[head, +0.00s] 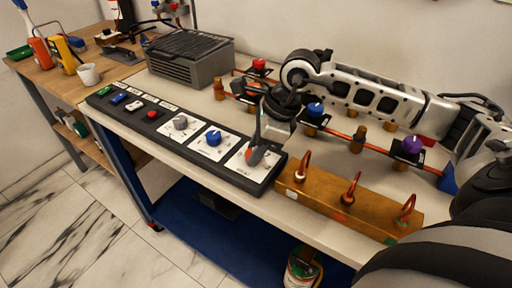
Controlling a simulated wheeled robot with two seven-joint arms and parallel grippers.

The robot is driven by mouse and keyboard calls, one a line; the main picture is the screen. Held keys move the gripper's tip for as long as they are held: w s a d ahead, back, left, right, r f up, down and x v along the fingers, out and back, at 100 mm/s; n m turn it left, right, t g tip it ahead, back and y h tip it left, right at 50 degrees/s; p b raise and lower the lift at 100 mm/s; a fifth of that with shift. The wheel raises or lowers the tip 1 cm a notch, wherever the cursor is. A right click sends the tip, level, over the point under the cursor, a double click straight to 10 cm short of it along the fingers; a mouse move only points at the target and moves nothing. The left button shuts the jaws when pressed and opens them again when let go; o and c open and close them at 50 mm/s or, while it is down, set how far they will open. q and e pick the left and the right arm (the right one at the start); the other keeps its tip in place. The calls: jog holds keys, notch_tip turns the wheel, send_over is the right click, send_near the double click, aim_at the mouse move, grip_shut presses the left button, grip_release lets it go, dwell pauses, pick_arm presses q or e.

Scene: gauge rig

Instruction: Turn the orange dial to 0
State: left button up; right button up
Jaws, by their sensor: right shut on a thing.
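The orange dial (255,156) is on the rightmost white plate (241,163) of the black control panel (210,170). My right gripper (259,150) reaches down from the right and is shut on the dial, hiding most of it and part of its scale. The dial's pointer and the number it is at cannot be read. My left gripper is not in view.
A blue dial (213,139) and a grey dial (181,123) sit farther left on the panel. A wooden block with copper hooks (345,201) lies just right of it. Pipes with red, blue and purple knobs (413,144) stand behind. A grey ribbed box (190,58) is at the back.

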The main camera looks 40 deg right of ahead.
jog(key=shift+f+n+b, duration=0.1)
jog(key=shift+n+b, duration=0.25)
jog(key=shift+n, duration=0.15)
jog(key=shift+w+n+g+b, duration=0.1)
jog(key=shift+n+g+b, duration=0.4)
jog(key=shift+n, duration=0.3)
jog(key=n+b, duration=0.1)
jog(key=n, duration=0.1)
jog(key=n+g+b, duration=0.1)
jog(key=n, duration=0.1)
jog(key=shift+w+d+n+g+y, duration=0.1)
jog(key=shift+w+n+g+y, duration=0.05)
jog(key=shift+n+g+y, duration=0.2)
jog(key=n+g+b, duration=0.1)
jog(key=n+b, duration=0.1)
jog(key=shift+n, duration=0.35)
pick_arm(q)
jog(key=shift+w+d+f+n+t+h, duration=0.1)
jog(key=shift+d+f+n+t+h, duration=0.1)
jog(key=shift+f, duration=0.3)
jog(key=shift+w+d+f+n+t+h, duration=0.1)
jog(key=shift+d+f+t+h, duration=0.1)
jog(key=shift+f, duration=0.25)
pick_arm(e)
jog(key=shift+n+g, duration=0.25)
jog(key=shift+n, duration=0.45)
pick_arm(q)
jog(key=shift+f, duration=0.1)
pick_arm(e)
jog(key=o, duration=1)
